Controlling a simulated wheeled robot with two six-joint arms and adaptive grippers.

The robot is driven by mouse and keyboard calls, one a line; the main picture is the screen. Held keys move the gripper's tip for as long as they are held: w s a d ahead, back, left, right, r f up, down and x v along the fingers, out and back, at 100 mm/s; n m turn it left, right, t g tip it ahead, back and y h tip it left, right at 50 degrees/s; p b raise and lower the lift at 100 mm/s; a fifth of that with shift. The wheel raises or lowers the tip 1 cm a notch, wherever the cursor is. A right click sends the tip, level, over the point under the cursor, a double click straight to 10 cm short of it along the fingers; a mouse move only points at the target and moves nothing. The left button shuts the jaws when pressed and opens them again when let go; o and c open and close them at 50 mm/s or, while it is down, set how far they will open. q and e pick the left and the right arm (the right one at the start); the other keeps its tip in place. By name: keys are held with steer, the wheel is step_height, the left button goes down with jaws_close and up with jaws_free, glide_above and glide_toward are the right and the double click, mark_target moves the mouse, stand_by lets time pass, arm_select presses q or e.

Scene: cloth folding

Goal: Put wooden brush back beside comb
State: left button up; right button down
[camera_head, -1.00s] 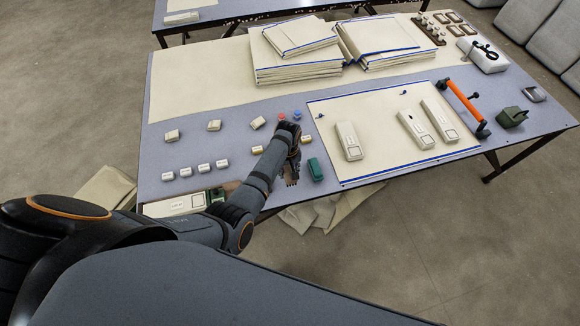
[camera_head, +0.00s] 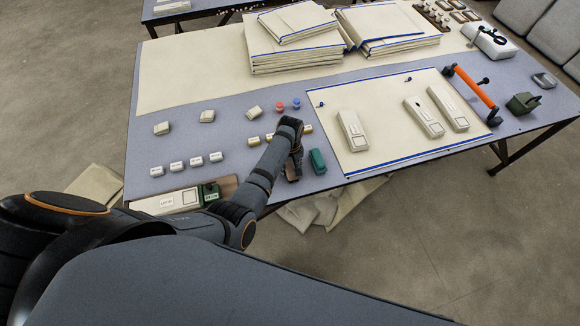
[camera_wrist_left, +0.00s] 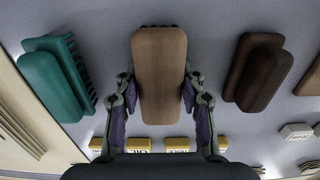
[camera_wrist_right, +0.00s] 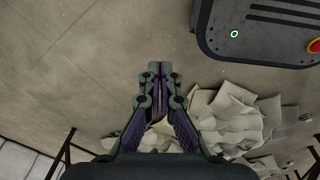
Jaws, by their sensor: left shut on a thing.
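The wooden brush (camera_wrist_left: 158,75) is light brown and sits lengthwise between the fingers of my left gripper (camera_wrist_left: 159,88), which is shut on it. A green piece with teeth or bristles (camera_wrist_left: 55,80) lies to its left in the left wrist view, apart from it; it may be the comb. In the head view my left gripper (camera_head: 293,172) is at the table's front, just left of the green piece (camera_head: 317,161), and mostly hides the brush. My right gripper (camera_wrist_right: 160,75) is shut and empty, with floor beneath it.
A dark brown brush (camera_wrist_left: 258,72) lies right of the wooden one in the left wrist view. Small yellow blocks (camera_wrist_left: 176,144) stand close by. A cream mat with blue edges (camera_head: 385,150) bears several white cases. Folded cloth stacks (camera_head: 295,50) lie at the back.

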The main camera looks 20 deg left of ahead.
mark_target(290, 165)
arm_select(q)
steer(key=o, duration=0.9)
steer(key=shift+f, duration=0.1)
steer(key=o, duration=0.3)
steer(key=shift+w, duration=0.1)
arm_select(e)
steer(key=shift+s+a+f, duration=0.1)
steer(key=shift+s+a, duration=0.05)
steer(key=shift+s, duration=0.35)
steer(key=shift+s+a, duration=0.15)
steer(key=shift+s, duration=0.3)
steer(key=shift+w, duration=0.1)
arm_select(q)
steer(key=shift+r+p, duration=0.45)
steer(key=shift+r, duration=0.05)
step_height(290, 165, up, 11)
steer(key=p, duration=1.2)
steer(key=shift+r, duration=0.2)
arm_select(e)
step_height(290, 165, up, 13)
steer(key=shift+w+d, duration=0.25)
steer(key=shift+d, duration=0.1)
